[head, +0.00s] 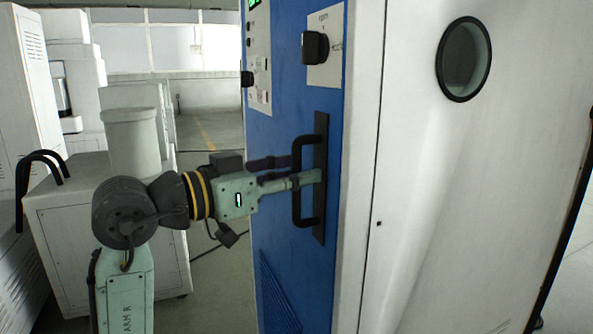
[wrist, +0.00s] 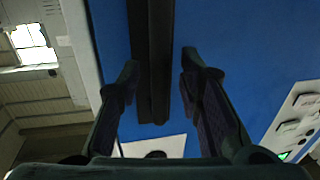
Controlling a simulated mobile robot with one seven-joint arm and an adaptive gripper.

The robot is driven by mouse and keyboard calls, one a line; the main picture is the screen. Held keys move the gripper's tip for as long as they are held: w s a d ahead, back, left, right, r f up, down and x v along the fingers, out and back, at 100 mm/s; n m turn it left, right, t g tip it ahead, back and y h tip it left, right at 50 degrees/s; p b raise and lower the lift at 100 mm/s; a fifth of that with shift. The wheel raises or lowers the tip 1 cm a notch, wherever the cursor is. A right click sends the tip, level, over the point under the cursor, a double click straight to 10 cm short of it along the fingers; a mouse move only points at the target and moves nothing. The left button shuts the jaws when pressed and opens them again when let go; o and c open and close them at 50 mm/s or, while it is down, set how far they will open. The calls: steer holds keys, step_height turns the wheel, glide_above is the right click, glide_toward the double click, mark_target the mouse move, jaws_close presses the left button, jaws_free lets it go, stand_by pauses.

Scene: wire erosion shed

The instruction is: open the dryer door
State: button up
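The dryer (head: 385,150) is a tall cabinet with a blue front and a white side. Its blue door (head: 278,150) looks shut, with no gap showing. A black upright bar handle (head: 297,205) on a dark backing plate is fixed to the blue face. My gripper (head: 312,178) reaches the handle from the left at mid height. In the wrist view the handle (wrist: 160,50) runs between the two fingers of my gripper (wrist: 160,75). The fingers are spread, with blue showing between the handle and the right finger. The left finger is close to the bar; contact cannot be told.
A black knob (head: 315,47) and a control panel (head: 258,50) sit above the handle. A round window (head: 464,59) is in the white side. White cabinets (head: 75,230) stand at the left, close behind my arm. Open floor (head: 215,130) shows behind.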

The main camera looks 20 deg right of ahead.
steer(key=shift+d, duration=0.15)
steer(key=shift+c, duration=0.2)
jaws_close()
stand_by(0.7)
